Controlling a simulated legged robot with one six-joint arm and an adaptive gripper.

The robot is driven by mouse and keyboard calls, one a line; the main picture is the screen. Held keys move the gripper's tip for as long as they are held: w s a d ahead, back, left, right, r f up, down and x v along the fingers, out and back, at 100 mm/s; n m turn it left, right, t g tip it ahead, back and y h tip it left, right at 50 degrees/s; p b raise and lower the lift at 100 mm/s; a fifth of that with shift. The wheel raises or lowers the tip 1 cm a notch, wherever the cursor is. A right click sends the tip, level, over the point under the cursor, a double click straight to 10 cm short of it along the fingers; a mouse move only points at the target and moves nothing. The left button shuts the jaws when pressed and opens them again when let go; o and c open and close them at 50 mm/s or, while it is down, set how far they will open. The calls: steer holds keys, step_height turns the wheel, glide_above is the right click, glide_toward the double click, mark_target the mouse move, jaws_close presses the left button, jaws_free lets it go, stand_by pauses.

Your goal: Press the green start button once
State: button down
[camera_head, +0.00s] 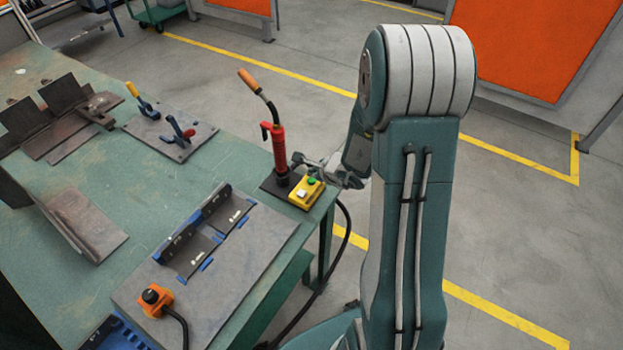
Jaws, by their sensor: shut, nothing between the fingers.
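The green start button (312,181) is on top of a small yellow control box (306,200), at the right edge of the green table. A pale second button or label sits beside it on the box. My gripper (326,177) is shut and empty. It is just right of and close to the green button, partly hidden by my own arm. I cannot tell from this view whether a fingertip touches the button.
A red torch (278,145) with an orange handle stands upright just left of the box. An orange button box (153,298) and a plate with a dark angle bracket (215,215) lie nearer on the table (110,200). A black cable hangs at the table's right edge.

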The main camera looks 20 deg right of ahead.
stand_by(0.3)
steer(key=shift+f, duration=0.35)
steer(key=shift+f, duration=0.45)
stand_by(0.9)
steer(key=shift+r, duration=0.15)
steer(key=shift+s+r, duration=0.1)
steer(key=shift+r, duration=0.6)
steer(key=shift+r, duration=2.55)
